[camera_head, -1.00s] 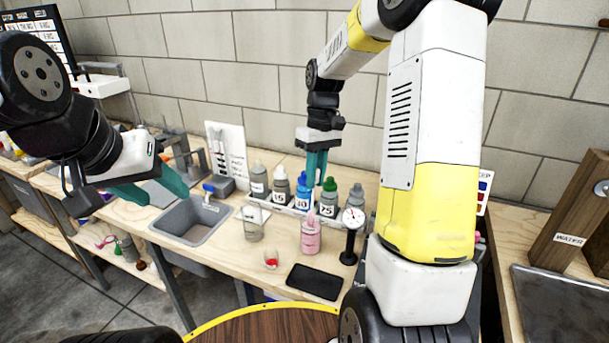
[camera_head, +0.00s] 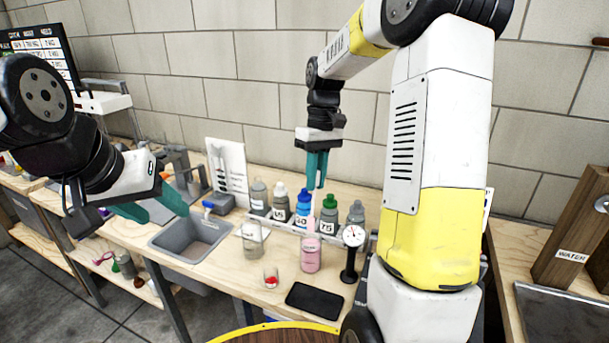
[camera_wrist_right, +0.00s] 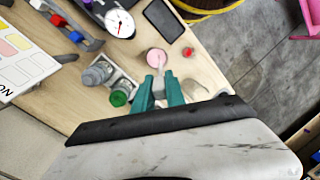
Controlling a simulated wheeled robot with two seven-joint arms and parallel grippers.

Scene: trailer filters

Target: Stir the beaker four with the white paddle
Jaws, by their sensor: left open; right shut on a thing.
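My right gripper (camera_head: 317,184) is shut on the pale paddle (camera_head: 312,215) above the bench. The paddle hangs below the teal fingers, and its lower end lines up with the mouth of a beaker of pink liquid (camera_head: 311,257). How deep it reaches I cannot tell. In the right wrist view the gripper (camera_wrist_right: 160,85) points at the pink beaker (camera_wrist_right: 155,57), with the paddle's end seen over it. No number is readable on this beaker. A clear glass beaker (camera_head: 252,241) stands to its left. My left gripper (camera_head: 166,215) is open and empty by the sink's left edge.
A grey sink (camera_head: 195,239) is at left.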

